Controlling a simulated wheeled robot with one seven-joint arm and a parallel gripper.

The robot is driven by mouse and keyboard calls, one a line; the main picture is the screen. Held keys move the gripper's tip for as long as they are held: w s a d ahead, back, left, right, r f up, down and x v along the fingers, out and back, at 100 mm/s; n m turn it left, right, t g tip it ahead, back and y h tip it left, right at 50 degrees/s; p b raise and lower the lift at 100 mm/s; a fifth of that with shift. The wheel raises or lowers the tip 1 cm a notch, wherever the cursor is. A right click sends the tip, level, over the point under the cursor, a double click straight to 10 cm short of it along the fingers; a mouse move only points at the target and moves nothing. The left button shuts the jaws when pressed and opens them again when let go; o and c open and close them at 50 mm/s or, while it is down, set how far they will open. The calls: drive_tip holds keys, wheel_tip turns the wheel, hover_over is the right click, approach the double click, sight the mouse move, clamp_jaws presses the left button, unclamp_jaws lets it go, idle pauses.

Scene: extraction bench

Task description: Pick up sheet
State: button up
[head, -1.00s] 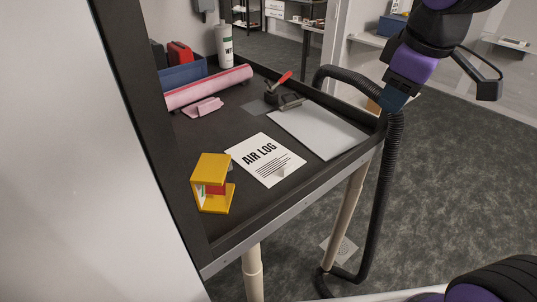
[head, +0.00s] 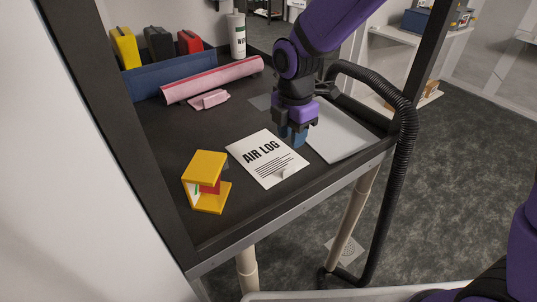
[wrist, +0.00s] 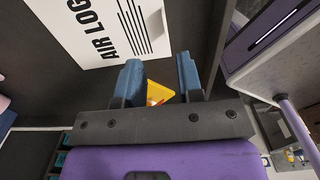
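The white sheet headed "AIR LOG" (head: 262,153) lies on the dark bench top (head: 190,130), with a small curled-up corner near its front edge. It also shows at the top of the wrist view (wrist: 75,35). My gripper (head: 296,138) points down just beside the sheet's right side in the head view. In the wrist view its two blue fingers (wrist: 158,75) are apart with nothing held between them. The sheet lies beyond the fingertips there. I cannot tell the exact height above the bench.
A yellow holder (head: 207,180) stands left of the sheet. A flat grey panel (head: 340,135) lies to the right, partly behind my gripper. A pink roll (head: 212,80), pink folded cloth (head: 209,99) and blue bin (head: 165,75) are behind. A black hose (head: 408,120) arches at the right edge.

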hover_over(289, 169)
drive_tip(key=w, duration=0.1)
wheel_tip(289, 169, down, 5)
drive_tip(key=shift+f, duration=0.1)
drive_tip(key=f, duration=0.4)
drive_tip(key=shift+s+f, duration=0.2)
drive_tip(key=shift+s, duration=0.2)
drive_tip(key=shift+f, duration=0.45)
clamp_jaws()
